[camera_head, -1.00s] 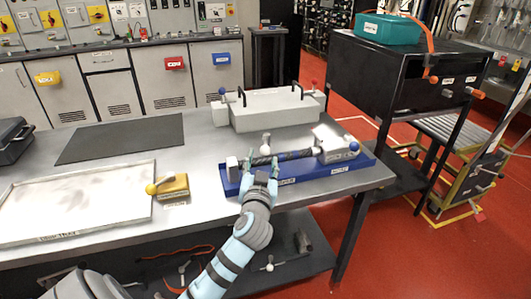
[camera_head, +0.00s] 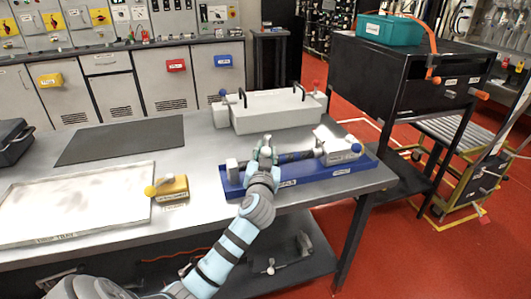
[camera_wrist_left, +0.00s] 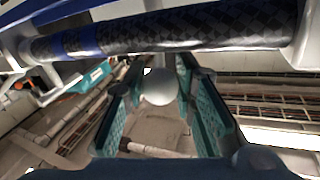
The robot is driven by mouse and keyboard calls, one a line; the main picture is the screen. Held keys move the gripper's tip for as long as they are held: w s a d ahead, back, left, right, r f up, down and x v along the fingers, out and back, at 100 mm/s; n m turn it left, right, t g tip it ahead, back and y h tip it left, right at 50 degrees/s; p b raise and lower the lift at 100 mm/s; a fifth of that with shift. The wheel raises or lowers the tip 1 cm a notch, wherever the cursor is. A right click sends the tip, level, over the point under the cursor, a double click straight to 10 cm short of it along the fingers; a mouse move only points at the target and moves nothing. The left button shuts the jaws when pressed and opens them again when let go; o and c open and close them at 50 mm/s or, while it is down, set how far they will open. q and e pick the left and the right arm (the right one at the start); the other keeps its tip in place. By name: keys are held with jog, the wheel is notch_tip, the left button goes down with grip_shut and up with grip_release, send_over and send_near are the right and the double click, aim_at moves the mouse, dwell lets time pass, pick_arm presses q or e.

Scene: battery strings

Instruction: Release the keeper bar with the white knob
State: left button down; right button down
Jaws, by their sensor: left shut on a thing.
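In the head view my left gripper (camera_head: 265,152) is at the left part of a dark tube (camera_head: 298,156), which lies above a blue tray (camera_head: 330,183). In the left wrist view the white knob (camera_wrist_left: 158,87) is a ball on a short stem, between my two teal fingers (camera_wrist_left: 190,90). The gripper is shut on this knob. The dark checkered tube, with a blue band, crosses the top of the wrist view (camera_wrist_left: 190,28). The gripper hides most of the knob in the head view. I cannot clearly make out the keeper bar. My right gripper is not in view.
A long grey box with black handles (camera_head: 270,112) is behind. A yellow block (camera_head: 172,190) and a white-bottomed tray (camera_head: 80,205) lie to the left. A dark mat (camera_head: 120,140) lies bare.

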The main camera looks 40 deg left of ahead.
pick_arm(q)
jog(key=shift+s+a+r+m+t+h+p, duration=0.1)
jog(key=shift+s+a+m+t+h+p, duration=0.2)
jog(key=shift+a+m+h+p, duration=0.15)
jog(key=shift+a+m+t+h, duration=0.15)
jog(key=shift+m+t+h, duration=0.2)
jog(key=shift+h, duration=0.3)
jog(key=c, duration=1.3)
grip_release()
jog(key=v, duration=1.2)
